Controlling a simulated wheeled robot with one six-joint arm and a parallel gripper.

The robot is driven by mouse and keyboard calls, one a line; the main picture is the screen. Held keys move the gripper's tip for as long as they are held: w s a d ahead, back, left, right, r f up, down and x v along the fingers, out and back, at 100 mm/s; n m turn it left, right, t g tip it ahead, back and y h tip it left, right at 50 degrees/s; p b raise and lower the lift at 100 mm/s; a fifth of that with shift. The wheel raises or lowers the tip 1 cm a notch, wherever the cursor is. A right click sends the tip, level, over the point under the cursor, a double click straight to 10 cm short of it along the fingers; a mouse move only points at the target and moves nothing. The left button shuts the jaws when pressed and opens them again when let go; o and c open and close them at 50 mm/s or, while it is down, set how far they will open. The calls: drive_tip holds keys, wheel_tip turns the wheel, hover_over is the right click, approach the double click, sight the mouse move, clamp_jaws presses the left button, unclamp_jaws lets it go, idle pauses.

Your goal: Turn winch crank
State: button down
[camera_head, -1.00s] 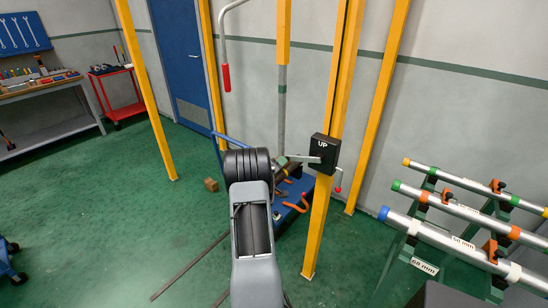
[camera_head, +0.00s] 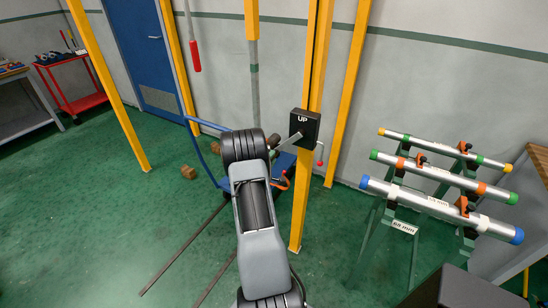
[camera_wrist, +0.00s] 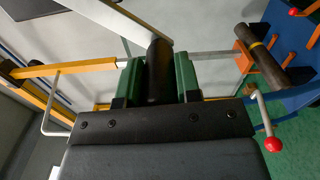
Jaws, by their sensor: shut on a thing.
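The black winch box (camera_head: 305,127) marked UP is mounted on a yellow post. Its grey crank arm (camera_head: 288,141) slopes down and left from the box. The dark crank handle (camera_wrist: 157,72) stands between the green fingers of my gripper (camera_wrist: 158,62) in the wrist view, and the fingers are shut on it. The pale crank arm runs across the top of the wrist view. In the head view my own arm hides the gripper. A small lever with a red ball (camera_head: 320,163) hangs beside the box; the ball also shows in the wrist view (camera_wrist: 272,144).
Pipes with coloured ends lie on a green rack (camera_head: 363,240) at right. Blue equipment (camera_head: 212,166) stands on the floor behind my arm. Yellow posts (camera_head: 108,85) rise around. A red cart (camera_head: 74,87) is far left. The green floor at left is mostly clear.

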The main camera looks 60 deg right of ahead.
drive_tip(key=shift+s+f, duration=0.1)
drive_tip(key=shift+f, duration=0.25)
drive_tip(key=c, duration=1.2)
unclamp_jaws()
drive_tip(key=shift+c, duration=0.2)
drive_tip(key=o, duration=0.4)
drive_tip(key=shift+r, duration=0.25)
drive_tip(key=shift+o, duration=0.2)
drive_tip(key=s+a+b, duration=0.1)
drive_tip(key=a, duration=1.2)
drive_tip(key=shift+a+b, duration=0.4)
